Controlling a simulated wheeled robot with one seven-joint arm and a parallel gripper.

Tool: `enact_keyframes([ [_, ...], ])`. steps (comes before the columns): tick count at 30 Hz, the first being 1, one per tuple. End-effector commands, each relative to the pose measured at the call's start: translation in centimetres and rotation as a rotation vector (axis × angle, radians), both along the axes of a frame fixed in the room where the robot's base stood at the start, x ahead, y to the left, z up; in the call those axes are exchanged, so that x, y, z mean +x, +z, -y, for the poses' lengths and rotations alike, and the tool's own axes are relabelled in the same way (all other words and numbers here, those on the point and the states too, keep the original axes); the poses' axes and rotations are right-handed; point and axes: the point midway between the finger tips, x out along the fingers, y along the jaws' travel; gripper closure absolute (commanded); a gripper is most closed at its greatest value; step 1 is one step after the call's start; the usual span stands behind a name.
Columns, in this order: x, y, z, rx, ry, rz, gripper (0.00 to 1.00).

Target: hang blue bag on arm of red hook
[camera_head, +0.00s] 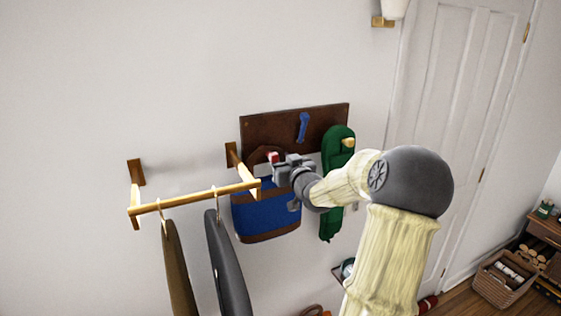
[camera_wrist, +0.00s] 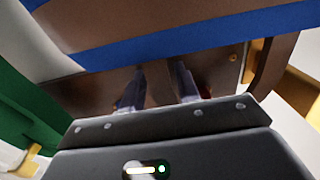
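The blue bag (camera_head: 265,212) has brown trim and a brown handle (camera_head: 262,155). It hangs upright against the wall below the brown hook board (camera_head: 270,127), and its blue band (camera_wrist: 200,42) crosses the upper part of the wrist view. The red hook (camera_head: 273,157) shows at the top of the handle, and a sliver of red (camera_wrist: 204,86) shows beside one finger. My gripper (camera_head: 276,170) is in front of the bag's top, close to the red hook. Its fingers (camera_wrist: 158,88) stand apart with the board visible between them. Whether the handle rests on the hook is partly hidden.
A green bag (camera_head: 335,185) hangs on a yellow hook (camera_head: 348,142) just right of my gripper. A blue hook (camera_head: 303,127) on the board is empty. A wooden rack (camera_head: 195,194) with hangers juts out at left. A white door (camera_head: 455,110) stands at right.

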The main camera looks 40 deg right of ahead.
Motion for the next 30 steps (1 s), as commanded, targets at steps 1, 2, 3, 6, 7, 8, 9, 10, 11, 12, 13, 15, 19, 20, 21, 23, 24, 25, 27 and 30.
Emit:
enact_keyframes([
  [1, 0.0, 0.0, 0.0, 0.0, 0.0, 0.001, 0.68],
  [2, 0.0, 0.1, 0.0, 0.0, 0.0, 0.001, 0.68],
  [3, 0.0, 0.1, 0.0, 0.0, 0.0, 0.001, 0.68],
  [6, -0.1, 0.0, 0.0, -0.001, 0.0, -0.001, 0.68],
  [7, -0.2, 0.0, -0.1, -0.001, 0.0, 0.0, 0.68],
  [8, -0.3, 0.0, -0.1, -0.001, 0.0, 0.0, 0.68],
  [9, -0.5, 0.0, -0.1, -0.002, -0.001, 0.0, 0.68],
  [10, -0.7, 0.0, -0.1, -0.003, -0.001, 0.0, 0.68],
  [11, -1.0, 0.0, -0.2, -0.003, -0.002, 0.0, 0.68],
  [12, -1.4, -0.1, -0.3, -0.003, -0.002, 0.0, 0.68],
  [13, -1.7, -0.1, -0.4, -0.004, -0.001, 0.0, 0.68],
  [15, -2.7, -0.2, -0.6, -0.004, -0.002, 0.0, 0.68],
  [19, -4.8, -0.1, -1.2, -0.005, -0.002, 0.001, 0.68],
  [20, -5.2, -0.1, -1.4, -0.006, -0.001, 0.0, 0.68],
  [21, -5.9, -0.2, -1.5, -0.005, -0.001, -0.001, 0.68],
  [23, -6.9, -0.1, -1.7, -0.006, -0.002, 0.0, 0.68],
  [24, -7.5, -0.1, -1.8, -0.006, -0.003, 0.0, 0.68],
  [25, -8.0, -0.1, -1.9, -0.005, -0.004, -0.001, 0.68],
  [27, -9.2, -0.1, -2.1, -0.005, -0.006, -0.001, 0.68],
  [30, -10.8, -0.1, -2.5, -0.005, -0.005, -0.001, 0.68],
])
